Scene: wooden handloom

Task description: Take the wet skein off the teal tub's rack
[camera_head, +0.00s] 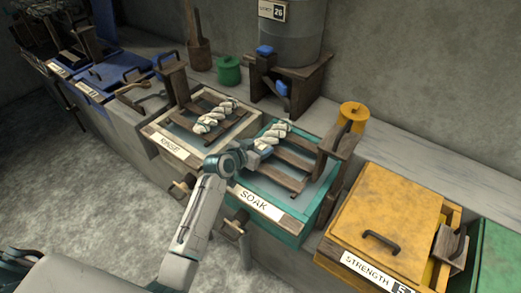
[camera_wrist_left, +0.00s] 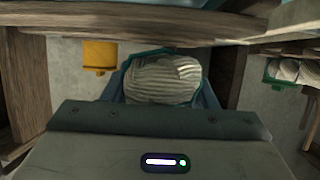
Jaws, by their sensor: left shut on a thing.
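The teal tub (camera_head: 320,217), labelled SOAK, stands at the middle right in the head view. Dark wooden slats (camera_head: 283,174) form a rack across it. A twisted cream skein (camera_head: 273,132) is at the tub's far left corner. My left gripper (camera_head: 257,150) reaches in from the left and is shut on the skein's near end. In the left wrist view the skein (camera_wrist_left: 162,80) fills the space between the fingers. I cannot tell whether the skein still touches the rack. My right gripper is not in view.
Left of the teal tub is a cream RINSE tub (camera_head: 186,153) with another twisted skein (camera_head: 216,116) on its slats. A wooden post stands at the teal tub's right side. A yellow STRENGTH box (camera_head: 400,215) is at right. A grey barrel (camera_head: 291,35) stands behind.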

